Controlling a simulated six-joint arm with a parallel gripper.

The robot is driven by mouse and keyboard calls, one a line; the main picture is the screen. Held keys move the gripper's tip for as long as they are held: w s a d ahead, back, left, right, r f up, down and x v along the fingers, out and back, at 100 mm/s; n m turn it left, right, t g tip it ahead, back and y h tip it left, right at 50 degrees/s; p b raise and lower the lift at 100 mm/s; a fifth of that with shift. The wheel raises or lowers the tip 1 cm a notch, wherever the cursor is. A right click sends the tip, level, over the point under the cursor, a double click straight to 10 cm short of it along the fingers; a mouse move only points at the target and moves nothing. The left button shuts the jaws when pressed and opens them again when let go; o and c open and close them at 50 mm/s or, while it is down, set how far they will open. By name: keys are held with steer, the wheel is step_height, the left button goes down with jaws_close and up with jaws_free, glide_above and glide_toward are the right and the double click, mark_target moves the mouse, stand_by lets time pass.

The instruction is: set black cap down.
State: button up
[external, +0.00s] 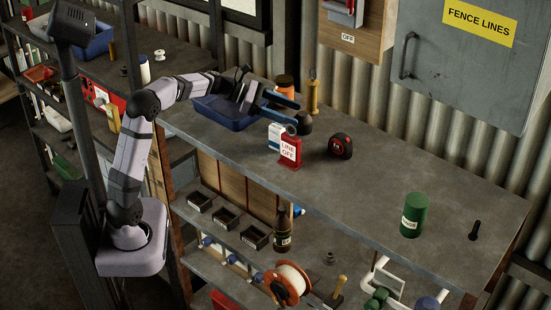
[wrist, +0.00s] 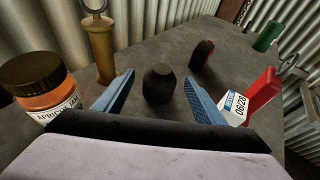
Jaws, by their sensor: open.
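The black cap (wrist: 159,84) stands on the grey bench top (external: 366,195), between and slightly beyond my two blue fingers in the wrist view. In the external view the black cap (external: 304,123) is just right of the fingertips. My gripper (wrist: 160,98) is open, with a gap on each side of the cap. It also shows low over the bench in the external view (external: 291,113), with the fingers pointing right. Nothing is held between the fingers.
An orange jar with a dark lid (wrist: 36,85) and a brass cylinder (wrist: 101,47) stand left of my fingers. A green can (external: 414,215) stands farther right; bench between is clear.

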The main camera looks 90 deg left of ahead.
steer(key=b+v, duration=0.2)
steer(key=v, duration=0.7)
steer(key=shift+s+r+b, duration=0.25)
steer(key=shift+r+b, duration=0.05)
steer(key=shift+b, duration=0.1)
steer(key=shift+d, duration=0.1)
